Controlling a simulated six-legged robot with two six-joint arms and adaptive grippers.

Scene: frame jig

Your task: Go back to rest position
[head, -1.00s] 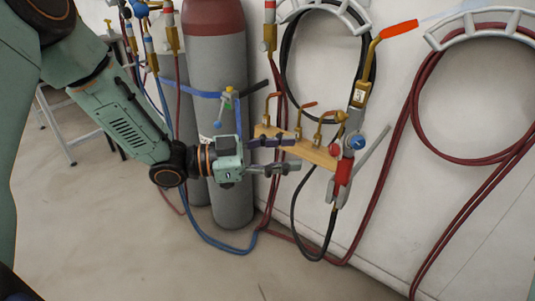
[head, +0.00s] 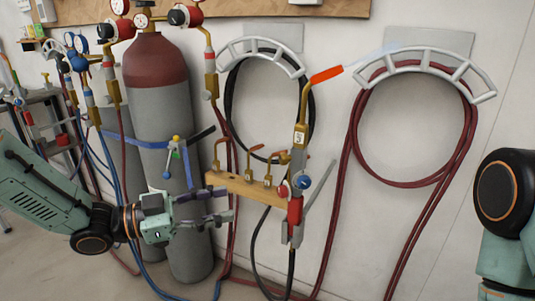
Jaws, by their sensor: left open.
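My left gripper (head: 231,204) reaches in from the lower left, its two dark fingers spread apart with nothing between them. It is in front of the gas cylinder (head: 165,100) and just below the left end of the wooden nozzle rack (head: 235,185). Part of my right arm (head: 505,210) shows at the right edge. Its gripper is outside the view.
A torch (head: 301,135) with an orange tip and a faint bluish streak stands upright at the rack's right end. Red hose (head: 355,140) and black hose hang on wall brackets (head: 430,60). Blue hoses and a metal stand are at the left.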

